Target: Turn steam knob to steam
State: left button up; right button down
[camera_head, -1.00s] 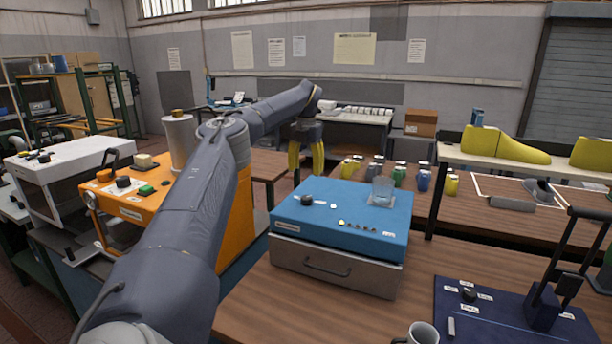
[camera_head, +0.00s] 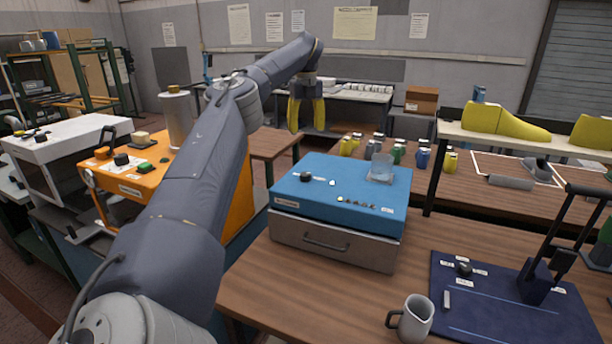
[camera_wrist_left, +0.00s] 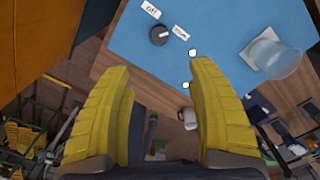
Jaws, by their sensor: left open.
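The steam knob (camera_head: 306,176) is a small dark knob on top of the blue box (camera_head: 345,182), near its left side. It also shows in the left wrist view (camera_wrist_left: 159,35), beside white labels that seem to read OFF (camera_wrist_left: 151,9) and STEAM (camera_wrist_left: 181,32). It has a pale mark, but I cannot tell its exact setting. My left gripper (camera_head: 306,129) has yellow fingers and hangs beyond the box's back edge, apart from the knob. In the left wrist view its fingers (camera_wrist_left: 160,68) are spread with nothing between them. My right gripper is not seen.
A clear glass (camera_head: 381,168) stands on the box's right side, with a row of small buttons (camera_head: 355,204) in front. A grey mug (camera_head: 411,318) and a navy panel (camera_head: 490,315) with a lever are nearer. An orange machine (camera_head: 125,182) stands left, partly behind my arm.

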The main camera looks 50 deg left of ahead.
aim_at(306, 175)
pick_arm(q)
notch_tip(306, 175, down, 17)
jog(key=shift+f, duration=0.2)
dwell(0.6)
jog(key=shift+c, duration=0.2)
jog(key=c, duration=1.2)
